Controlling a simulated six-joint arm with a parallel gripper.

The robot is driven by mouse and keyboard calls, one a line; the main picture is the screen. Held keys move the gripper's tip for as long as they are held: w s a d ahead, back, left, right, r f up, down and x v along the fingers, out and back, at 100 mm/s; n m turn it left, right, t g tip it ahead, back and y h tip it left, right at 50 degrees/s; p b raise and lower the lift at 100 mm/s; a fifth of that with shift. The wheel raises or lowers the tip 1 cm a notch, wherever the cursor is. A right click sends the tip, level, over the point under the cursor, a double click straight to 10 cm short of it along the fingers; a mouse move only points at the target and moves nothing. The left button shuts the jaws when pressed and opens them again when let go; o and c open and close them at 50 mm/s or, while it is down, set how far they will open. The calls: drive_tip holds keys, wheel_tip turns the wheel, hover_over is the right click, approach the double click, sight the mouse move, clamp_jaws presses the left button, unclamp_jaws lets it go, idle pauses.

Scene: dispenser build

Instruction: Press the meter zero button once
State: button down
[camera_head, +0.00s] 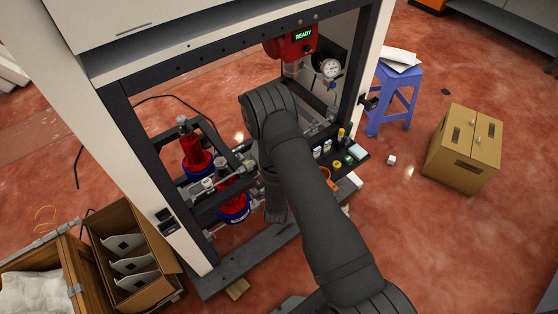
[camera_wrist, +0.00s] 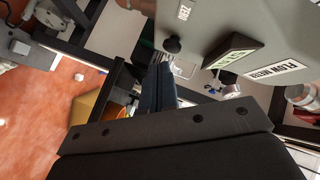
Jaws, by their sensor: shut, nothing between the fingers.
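The flow meter (camera_wrist: 225,25) is a grey box filling the upper right of the wrist view. It carries a "FLOW METER" label, a small lit green display (camera_wrist: 228,58) and a "ZERO" label (camera_wrist: 184,10). The round black zero button (camera_wrist: 172,44) stands out from its face near that label. My gripper (camera_wrist: 164,68) is shut and empty, its fingertips just below the button in the picture. I cannot tell whether they touch it. In the head view my arm hides the gripper, and I cannot make out the meter.
A red unit with a "READY" screen (camera_head: 303,34) and a round gauge (camera_head: 330,68) are at the frame's top. Red canisters with blue bases (camera_head: 196,160) stand at left. A shelf of small bottles (camera_head: 345,160) is right of my arm. A blue stool (camera_head: 392,90) stands outside.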

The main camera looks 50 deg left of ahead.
drive_tip(key=shift+a, duration=0.15)
drive_tip(key=shift+a, duration=0.25)
drive_tip(key=shift+a, duration=0.5)
idle(0.8)
drive_tip(key=shift+d, duration=0.9)
drive_tip(key=shift+d, duration=2.5)
